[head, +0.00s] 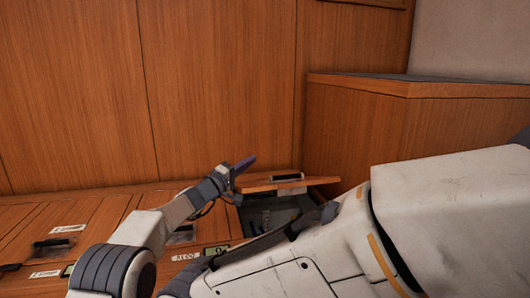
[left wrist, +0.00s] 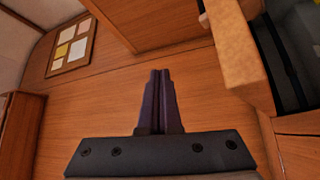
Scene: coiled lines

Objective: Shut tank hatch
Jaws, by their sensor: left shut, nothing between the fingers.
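The tank hatch (head: 262,184) is a wooden lid with a dark handle slot and a pale label. It stands partly raised over a dark opening (head: 262,216) in the low wooden bench top. My left gripper (head: 243,166) is shut and empty, just left of the lid and a little above its left edge; I cannot tell whether it touches. In the left wrist view its closed fingers (left wrist: 160,100) show, with a wooden edge (left wrist: 236,62) beside a dark recess at upper right, probably the hatch. My right gripper is out of view; my forearm hides the opening's near side.
A wooden cabinet (head: 345,125) stands right behind the hatch. A panelled wooden wall (head: 220,80) rises behind the bench. Other labelled lids (head: 58,243) with dark handles lie flat at left. A board with papers (left wrist: 73,48) hangs in the left wrist view.

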